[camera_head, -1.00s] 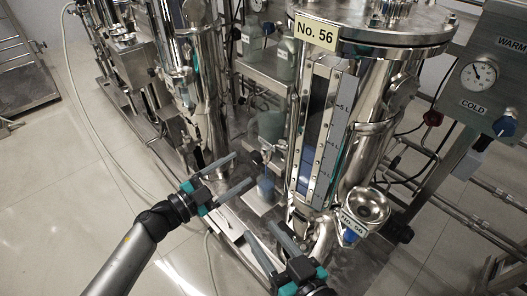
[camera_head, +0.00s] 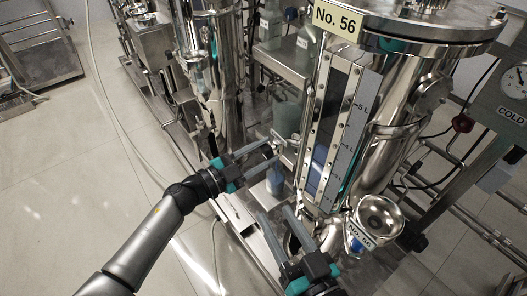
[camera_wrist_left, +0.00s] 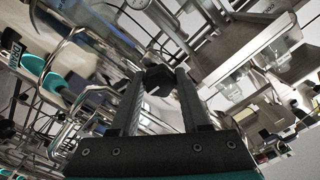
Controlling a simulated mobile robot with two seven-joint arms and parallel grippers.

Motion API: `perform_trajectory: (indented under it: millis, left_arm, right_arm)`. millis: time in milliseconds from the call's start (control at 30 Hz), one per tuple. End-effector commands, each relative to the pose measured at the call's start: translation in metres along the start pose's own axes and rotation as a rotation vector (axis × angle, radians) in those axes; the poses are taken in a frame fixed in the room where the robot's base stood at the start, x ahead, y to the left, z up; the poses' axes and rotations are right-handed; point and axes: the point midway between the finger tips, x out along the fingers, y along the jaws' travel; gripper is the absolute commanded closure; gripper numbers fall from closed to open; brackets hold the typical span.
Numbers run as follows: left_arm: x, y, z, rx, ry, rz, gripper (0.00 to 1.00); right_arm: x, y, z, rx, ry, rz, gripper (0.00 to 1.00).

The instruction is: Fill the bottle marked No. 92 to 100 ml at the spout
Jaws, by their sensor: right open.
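A small bottle (camera_head: 275,180) with blue in its lower part stands beside the tall steel vessel labelled No. 56 (camera_head: 338,21). No mark reading No. 92 is legible. A metal fitting, perhaps the spout (camera_head: 279,145), is just above the bottle. My left gripper (camera_head: 265,157) is beside this fitting, above and left of the bottle. Its fingers are closed around a dark knob-like piece, which shows as a black block (camera_wrist_left: 158,80) between the fingertips in the left wrist view. My right gripper (camera_head: 277,220) is open and empty, below the bottle in the picture.
The vessel has a scaled sight glass (camera_head: 333,130) with blue behind it. A steel funnel cup (camera_head: 380,215) with a No. 56 tag is at its lower right. A second steel vessel (camera_head: 215,75) stands left. A pale hose (camera_head: 115,110) crosses the floor.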

Motion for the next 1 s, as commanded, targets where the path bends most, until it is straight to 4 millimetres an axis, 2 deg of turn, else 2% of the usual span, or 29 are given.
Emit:
perform_trajectory:
  millis: [33, 400, 767, 1000]
  left_arm:
    - [-0.0001, 0.0000, 0.0001, 0.000, 0.000, 0.000, 0.61]
    - [-0.0002, 0.0001, 0.0003, 0.000, -0.001, 0.000, 1.00]
    - [-0.0002, 0.0000, 0.0003, 0.027, -0.001, 0.000, 1.00]
    - [-0.0003, -0.0001, 0.0004, 0.147, -0.002, 0.000, 1.00]
  right_arm:
    - [0.0000, 0.0000, 0.0001, 0.000, 0.000, 0.000, 0.50]
    - [0.0001, 0.0002, 0.0004, 0.000, -0.001, 0.000, 0.50]
    - [0.0001, 0.0002, 0.0011, -0.001, -0.009, 0.001, 0.50]
    - [0.0004, 0.0010, 0.0035, -0.006, -0.039, 0.003, 0.50]
